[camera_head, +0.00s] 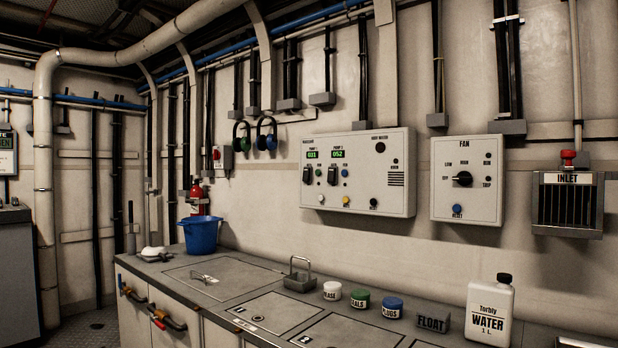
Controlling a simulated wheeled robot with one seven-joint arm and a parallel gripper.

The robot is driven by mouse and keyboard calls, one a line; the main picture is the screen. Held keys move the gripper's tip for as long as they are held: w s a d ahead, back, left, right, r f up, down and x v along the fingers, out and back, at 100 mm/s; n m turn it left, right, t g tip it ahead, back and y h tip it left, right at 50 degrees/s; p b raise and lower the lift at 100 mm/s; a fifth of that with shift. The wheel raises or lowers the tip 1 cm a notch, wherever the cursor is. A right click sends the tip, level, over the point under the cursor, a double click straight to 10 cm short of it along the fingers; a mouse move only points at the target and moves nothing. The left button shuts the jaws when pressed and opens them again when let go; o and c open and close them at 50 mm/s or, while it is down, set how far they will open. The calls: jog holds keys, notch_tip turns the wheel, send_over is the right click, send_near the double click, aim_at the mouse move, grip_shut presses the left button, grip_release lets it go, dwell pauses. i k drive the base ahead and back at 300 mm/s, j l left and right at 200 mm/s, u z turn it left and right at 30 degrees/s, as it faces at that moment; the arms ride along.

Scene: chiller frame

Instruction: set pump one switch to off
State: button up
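A pale pump panel (357,195) hangs on the back wall, right of centre. It carries two green displays, the pump 1 display (312,154) at left and the pump 2 display (338,153) beside it. Below the pump 1 display is a small dark switch, the pump one switch (309,177). A similar pump 2 switch (333,175) sits to its right. The switches are too small here to tell which position each is in. My gripper is not in view, and nothing covers the panel.
A fan panel (490,190) with a black knob (462,179) is right of the pump panel. Below runs a grey counter (215,278) with a blue bucket (200,236), several lidded jars, a FLOAT block (433,321) and a water bottle (489,312). Wall in front of the panel is unobstructed.

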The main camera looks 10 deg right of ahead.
aim_at(306, 171)
jog(key=i+j, duration=0.35)
jog(key=i+j+z, duration=0.1)
jog(key=i+j, duration=0.3)
jog(key=j, duration=0.2)
jog(key=i+j, duration=0.3)
jog(key=j, duration=0.15)
jog(key=i+j+z, duration=0.1)
jog(key=i+j, duration=0.25)
jog(key=j, duration=0.15)
jog(key=i+j, duration=0.35)
jog(key=j, duration=0.2)
